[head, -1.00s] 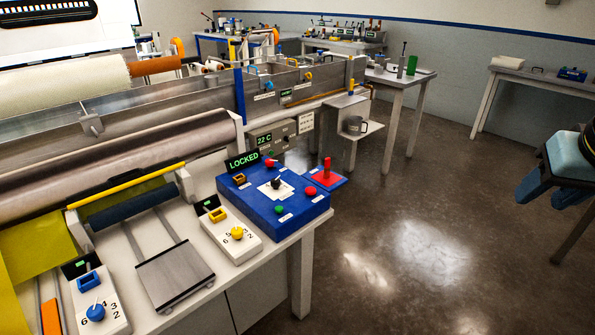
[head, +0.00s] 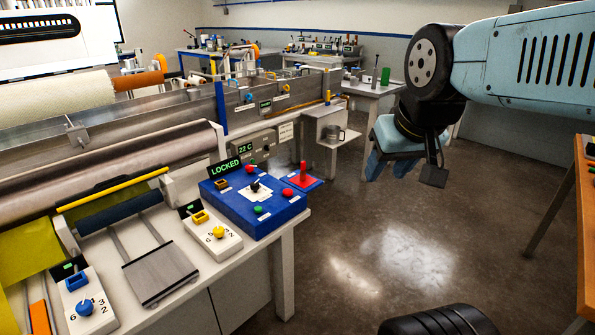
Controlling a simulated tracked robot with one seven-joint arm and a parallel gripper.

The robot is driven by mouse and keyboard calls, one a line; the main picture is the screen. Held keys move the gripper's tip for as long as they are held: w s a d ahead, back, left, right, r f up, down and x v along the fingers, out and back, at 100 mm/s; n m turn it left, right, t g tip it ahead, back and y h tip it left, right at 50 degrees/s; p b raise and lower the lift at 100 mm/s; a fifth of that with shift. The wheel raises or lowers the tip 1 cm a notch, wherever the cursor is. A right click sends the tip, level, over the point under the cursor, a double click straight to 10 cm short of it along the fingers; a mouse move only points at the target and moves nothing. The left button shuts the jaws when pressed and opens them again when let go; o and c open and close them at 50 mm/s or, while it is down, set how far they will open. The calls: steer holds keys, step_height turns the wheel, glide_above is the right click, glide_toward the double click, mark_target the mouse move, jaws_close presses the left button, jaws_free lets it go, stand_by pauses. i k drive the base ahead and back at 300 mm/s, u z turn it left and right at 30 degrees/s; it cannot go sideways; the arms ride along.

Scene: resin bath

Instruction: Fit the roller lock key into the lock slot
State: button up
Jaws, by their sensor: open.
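A red key-like piece (head: 303,169) stands upright on a red base on a small blue pad (head: 312,183), at the right end of the bench. I take it for the roller lock key. To its left is a blue control box (head: 258,219) with a lit "LOCKED" display (head: 225,168). A small brown-framed socket (head: 221,184) on the box's top, below the display, may be the lock slot; its inside is too small to make out. My gripper (head: 376,168) is open and empty, with blue fingers pointing down. It hangs over the floor, right of the key and apart from it.
Two white selector boxes, with a yellow knob (head: 219,232) and a blue knob (head: 85,307), sit left of the control box. Rollers and a long metal bath (head: 172,110) lie behind. Open floor lies right.

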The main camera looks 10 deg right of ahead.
mark_target(231, 193)
steer(key=u, duration=0.1)
steer(key=i, duration=1)
steer(key=z, duration=0.1)
